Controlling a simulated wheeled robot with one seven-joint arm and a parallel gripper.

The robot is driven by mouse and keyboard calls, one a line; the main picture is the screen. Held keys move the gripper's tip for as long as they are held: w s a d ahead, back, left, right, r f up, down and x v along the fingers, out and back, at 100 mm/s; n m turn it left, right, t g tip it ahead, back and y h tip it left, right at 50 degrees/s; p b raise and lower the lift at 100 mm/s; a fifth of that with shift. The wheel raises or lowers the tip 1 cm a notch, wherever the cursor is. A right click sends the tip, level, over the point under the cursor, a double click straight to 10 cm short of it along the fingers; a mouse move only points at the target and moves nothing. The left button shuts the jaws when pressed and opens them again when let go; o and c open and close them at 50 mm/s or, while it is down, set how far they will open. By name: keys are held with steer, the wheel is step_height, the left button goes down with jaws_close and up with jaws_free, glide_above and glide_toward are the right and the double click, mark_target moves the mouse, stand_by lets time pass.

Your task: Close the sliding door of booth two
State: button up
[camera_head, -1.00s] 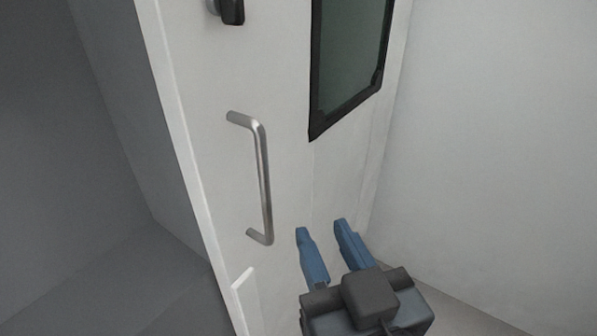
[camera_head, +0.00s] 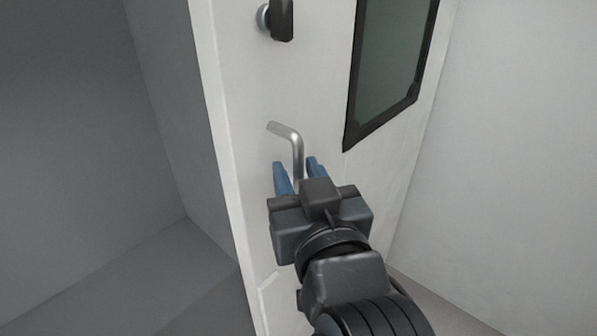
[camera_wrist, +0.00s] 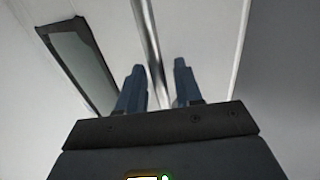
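The white sliding door (camera_head: 235,90) stands in the middle of the head view, with a dark opening to its left. Its silver bar handle (camera_head: 297,150) is upright, and its lower part is hidden behind my gripper. My gripper (camera_head: 295,170) has its two blue fingers apart, one on each side of the bar. In the wrist view the handle (camera_wrist: 147,30) runs down between the open fingers of my gripper (camera_wrist: 158,75). I cannot tell whether either finger touches the bar.
A dark lock knob (camera_head: 281,20) sits on the door above the handle. A dark-framed window (camera_head: 390,70) is to the right of the handle and also shows in the wrist view (camera_wrist: 78,62). A pale wall (camera_head: 510,130) fills the right side. The grey interior (camera_head: 80,150) at left looks empty.

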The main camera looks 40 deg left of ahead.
steer(key=shift+c, duration=0.4)
jaws_close()
